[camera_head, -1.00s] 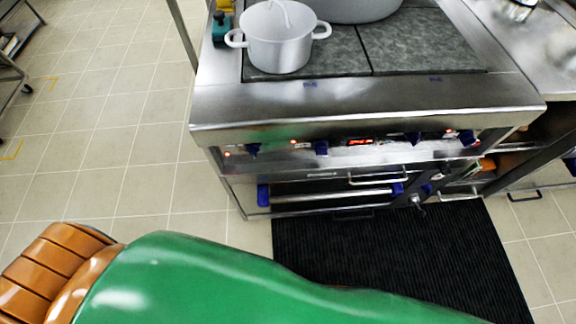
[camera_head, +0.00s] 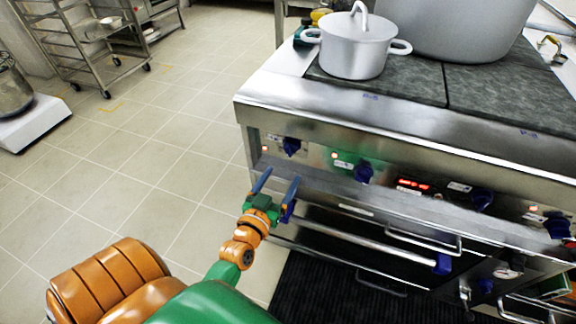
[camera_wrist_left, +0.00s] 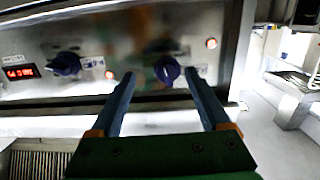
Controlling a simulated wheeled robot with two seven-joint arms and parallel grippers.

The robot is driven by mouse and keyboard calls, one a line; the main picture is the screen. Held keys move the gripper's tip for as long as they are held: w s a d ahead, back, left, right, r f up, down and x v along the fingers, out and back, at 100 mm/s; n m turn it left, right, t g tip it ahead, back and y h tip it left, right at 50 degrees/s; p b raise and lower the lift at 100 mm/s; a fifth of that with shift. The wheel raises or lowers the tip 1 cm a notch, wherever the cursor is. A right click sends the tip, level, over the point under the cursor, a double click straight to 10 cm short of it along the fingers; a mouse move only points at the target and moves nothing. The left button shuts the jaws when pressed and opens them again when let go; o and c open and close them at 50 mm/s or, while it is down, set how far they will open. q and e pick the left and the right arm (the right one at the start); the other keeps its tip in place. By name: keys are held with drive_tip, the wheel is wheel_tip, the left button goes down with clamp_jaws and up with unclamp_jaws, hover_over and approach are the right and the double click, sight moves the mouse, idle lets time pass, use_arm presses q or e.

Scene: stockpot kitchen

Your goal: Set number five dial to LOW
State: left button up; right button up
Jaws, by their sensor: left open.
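The stove's front panel (camera_head: 325,160) carries a row of blue dials. The leftmost dial (camera_head: 291,146) has a red light to its left; another dial (camera_head: 363,173) is to its right, followed by further dials (camera_head: 482,199). I cannot read the dial numbers or settings. My left gripper (camera_head: 281,176) is open and empty, just below and in front of the leftmost dial, apart from it. In the left wrist view, a dial (camera_wrist_left: 167,70) appears between and beyond the open fingertips (camera_wrist_left: 161,80). A second dial (camera_wrist_left: 66,63) is left of the fingers. My right gripper is not in view.
A red display (camera_head: 413,184) is on the panel. An oven handle bar (camera_head: 370,240) runs below it, close to my left gripper. A white pot (camera_head: 356,48) and a larger pot (camera_head: 455,25) stand on top. Open tiled floor (camera_head: 150,150) lies left.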

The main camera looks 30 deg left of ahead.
sight(287, 154)
use_arm(q)
drive_tip(key=shift+w+a+r+t+y, duration=0.2)
drive_tip(key=shift+w+a+r, duration=0.15)
drive_tip(key=shift+r, duration=0.2)
drive_tip(key=shift+w+a+r+t+y, duration=0.2)
drive_tip(key=shift+w+a+r, duration=0.15)
drive_tip(key=shift+r, duration=0.2)
drive_tip(key=x, duration=0.5)
drive_tip(key=shift+w+f+b, duration=0.1)
drive_tip(key=shift+w+b, duration=0.25)
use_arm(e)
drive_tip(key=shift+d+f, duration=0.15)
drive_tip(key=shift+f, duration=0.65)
use_arm(q)
drive_tip(key=shift+c, duration=0.2)
clamp_jaws()
